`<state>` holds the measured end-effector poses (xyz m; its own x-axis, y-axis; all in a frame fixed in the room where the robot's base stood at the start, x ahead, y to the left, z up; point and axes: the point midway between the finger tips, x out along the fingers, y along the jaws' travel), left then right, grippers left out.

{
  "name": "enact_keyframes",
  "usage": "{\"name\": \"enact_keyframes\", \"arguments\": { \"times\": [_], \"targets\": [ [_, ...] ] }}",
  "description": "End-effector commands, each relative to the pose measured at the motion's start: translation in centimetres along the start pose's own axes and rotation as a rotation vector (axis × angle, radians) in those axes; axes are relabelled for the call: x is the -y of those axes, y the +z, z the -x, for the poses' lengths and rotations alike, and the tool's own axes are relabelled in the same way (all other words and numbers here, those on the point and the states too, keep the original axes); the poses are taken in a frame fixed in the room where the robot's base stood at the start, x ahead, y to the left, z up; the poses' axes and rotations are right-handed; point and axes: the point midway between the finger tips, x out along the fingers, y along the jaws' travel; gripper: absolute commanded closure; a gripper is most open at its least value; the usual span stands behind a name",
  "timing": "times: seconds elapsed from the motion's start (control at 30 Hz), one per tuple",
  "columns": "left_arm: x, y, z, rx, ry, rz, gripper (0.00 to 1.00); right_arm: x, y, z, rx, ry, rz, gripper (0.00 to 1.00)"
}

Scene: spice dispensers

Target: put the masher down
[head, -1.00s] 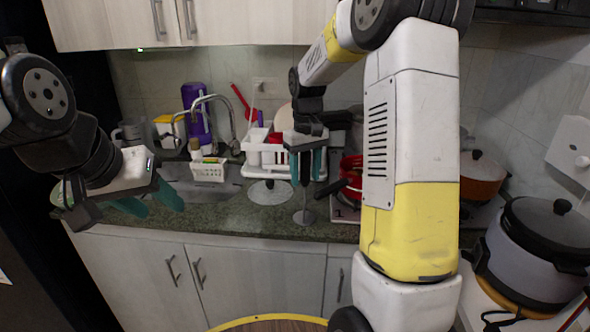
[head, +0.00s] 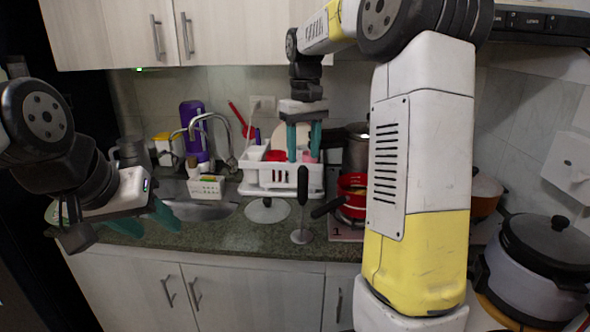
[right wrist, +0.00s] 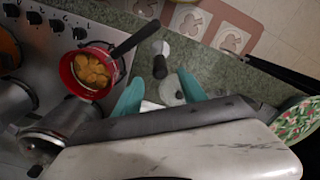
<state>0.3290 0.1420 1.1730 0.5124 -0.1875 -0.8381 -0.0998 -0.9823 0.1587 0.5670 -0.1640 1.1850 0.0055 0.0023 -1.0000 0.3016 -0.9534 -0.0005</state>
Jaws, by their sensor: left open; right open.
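The masher (head: 302,197) has a black handle and a round metal foot. It stands upright on the counter in the head view, foot on the counter and handle up. My right gripper (head: 303,152) is open and empty, above and apart from the handle. In the right wrist view the masher's black handle (right wrist: 160,66) shows just beyond the teal fingers of my right gripper (right wrist: 160,92). My left gripper (head: 150,222) is open and empty at the left, near the counter's front edge.
A round lid (head: 267,211) lies left of the masher. A red pan (head: 352,190) with a black handle stands right of it. The white dish rack (head: 250,180) is behind. The sink (head: 205,211) and a white caddy (head: 206,188) are further left.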

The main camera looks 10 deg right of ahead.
Motion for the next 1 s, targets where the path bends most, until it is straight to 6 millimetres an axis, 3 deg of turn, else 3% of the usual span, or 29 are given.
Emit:
{"name": "enact_keyframes", "arguments": {
  "times": [0.17,0.3,0.47,0.6,0.8,1.0],
  "targets": [
    [0.0,0.0,0.0,0.000,0.000,0.000,0.51,1.3,3.7,2.1,-0.092,-0.008,-0.031,0.51],
    [0.0,0.0,0.0,0.000,0.000,0.000,0.51,3.3,8.9,3.2,-0.217,-0.025,-0.081,0.51],
    [0.0,0.0,0.0,0.000,0.000,0.000,0.51,5.8,14.8,2.7,-0.364,-0.049,-0.144,0.51],
    [0.0,0.0,0.0,0.000,0.000,0.000,0.51,7.6,18.9,1.2,-0.471,-0.072,-0.194,0.51],
    [0.0,0.0,0.0,0.000,0.000,0.000,0.51,9.1,21.7,-0.7,-0.554,-0.093,-0.237,0.51],
    [0.0,0.0,0.0,0.000,0.000,0.000,0.51,9.3,22.1,-1.1,-0.566,-0.097,-0.245,0.51]
  ]
}}
